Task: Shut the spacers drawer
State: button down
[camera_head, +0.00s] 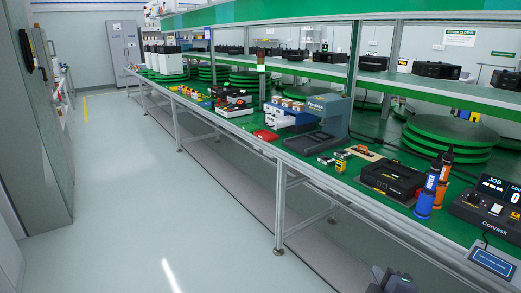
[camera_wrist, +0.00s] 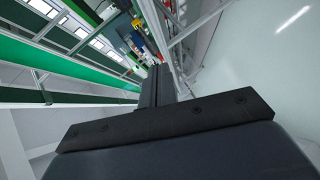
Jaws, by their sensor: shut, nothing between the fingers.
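My gripper (camera_wrist: 157,82) shows in the wrist view, shut and empty, pointing along the bench edge and apart from the cabinet. A dark grey part of my arm shows at the bottom of the head view.
The long green bench (camera_head: 385,212) carries a black device (camera_head: 393,178), blue and orange bottles (camera_head: 430,190), a control panel (camera_head: 488,212), a dark tray (camera_head: 311,143) and a red item (camera_head: 265,135). A shelf (camera_head: 420,82) runs above. The floor (camera_head: 150,200) left is clear.

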aim_at(271, 122)
jog(key=i+j, duration=0.25)
jog(key=i, duration=0.25)
jog(key=i+j, duration=0.2)
jog(key=i, duration=0.35)
jog(key=i+j+z, duration=0.1)
jog(key=i+j, duration=0.15)
jog(key=i, duration=0.25)
jog(key=i+j, duration=0.3)
jog(key=i, duration=0.25)
jog(key=i+j+z, duration=0.1)
jog(key=i+j, duration=0.15)
jog(key=i, duration=0.25)
jog(key=i+j, duration=0.3)
jog(key=i, duration=0.2)
